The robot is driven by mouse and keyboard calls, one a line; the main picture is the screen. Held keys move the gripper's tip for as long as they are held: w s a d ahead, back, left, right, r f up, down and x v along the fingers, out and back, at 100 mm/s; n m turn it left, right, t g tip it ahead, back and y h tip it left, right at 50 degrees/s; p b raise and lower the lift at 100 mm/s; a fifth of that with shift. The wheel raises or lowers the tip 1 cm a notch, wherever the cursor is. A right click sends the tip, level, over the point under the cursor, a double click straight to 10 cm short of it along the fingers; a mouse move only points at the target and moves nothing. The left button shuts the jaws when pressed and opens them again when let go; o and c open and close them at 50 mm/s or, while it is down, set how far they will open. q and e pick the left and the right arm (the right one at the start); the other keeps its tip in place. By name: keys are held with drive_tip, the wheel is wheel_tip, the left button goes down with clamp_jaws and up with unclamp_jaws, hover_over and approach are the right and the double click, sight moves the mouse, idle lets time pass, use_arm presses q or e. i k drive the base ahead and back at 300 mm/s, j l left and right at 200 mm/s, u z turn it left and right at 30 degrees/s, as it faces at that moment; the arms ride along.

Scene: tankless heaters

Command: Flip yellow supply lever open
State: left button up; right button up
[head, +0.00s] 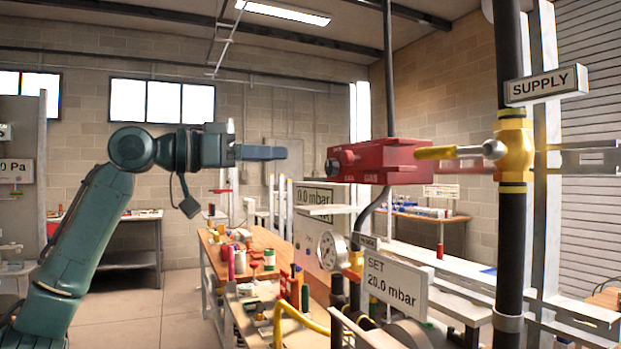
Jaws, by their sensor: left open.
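The yellow supply lever (436,153) sticks out to the left from the yellow valve body (514,155) on a dark vertical pipe. It lies about level, across the line of the pipe. The white SUPPLY sign (546,86) is just above the valve. The lever's yellow end shows beside a red box (380,163); I cannot tell whether they touch. My left gripper (268,153) is open and empty, pointing right at about the lever's height in the picture. It is left of the red box and apart from the lever. My right gripper is out of view.
A pressure gauge (328,250) and a SET 20.0 mbar sign (396,285) are below the red box. A workbench (312,288) holds several small parts. A dark hose runs up behind the red box. The floor between my left arm and the bench is clear.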

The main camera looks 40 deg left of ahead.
sight(494, 150)
drive_tip(key=k+j, duration=0.3)
drive_tip(key=k, duration=0.15)
drive_tip(key=k+j, duration=0.25)
drive_tip(key=k, duration=0.2)
